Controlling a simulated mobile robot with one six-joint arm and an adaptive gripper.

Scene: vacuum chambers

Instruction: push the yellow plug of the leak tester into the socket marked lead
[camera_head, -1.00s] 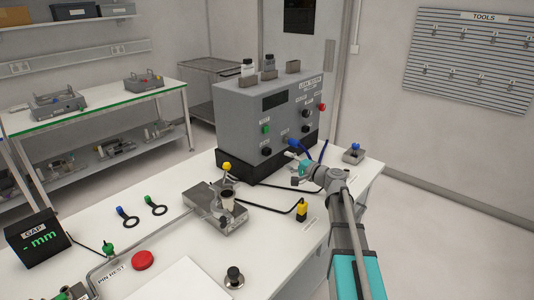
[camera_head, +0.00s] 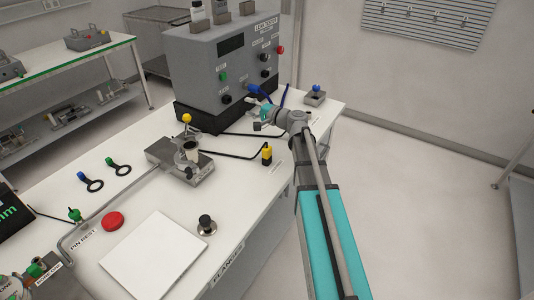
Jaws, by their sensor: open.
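The yellow plug (camera_head: 266,153) stands on the white bench at the end of a black cable. The grey leak tester (camera_head: 218,75) stands behind it on the bench, with labelled knobs and sockets on its front. The labels are too small to tell which socket is marked lead. My gripper (camera_head: 256,121) is open and appears empty, in front of the tester's right part and above and behind the plug in the picture. It is apart from the plug. My arm reaches in from the lower right and hides part of the bench edge.
A metal fixture with a yellow-knobbed lever (camera_head: 178,160) stands left of the plug. A blue-handled part (camera_head: 260,93) is close behind my gripper. A small block with a blue knob (camera_head: 315,95) is at the right. A white sheet (camera_head: 153,254) and black knob (camera_head: 206,225) lie nearer.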

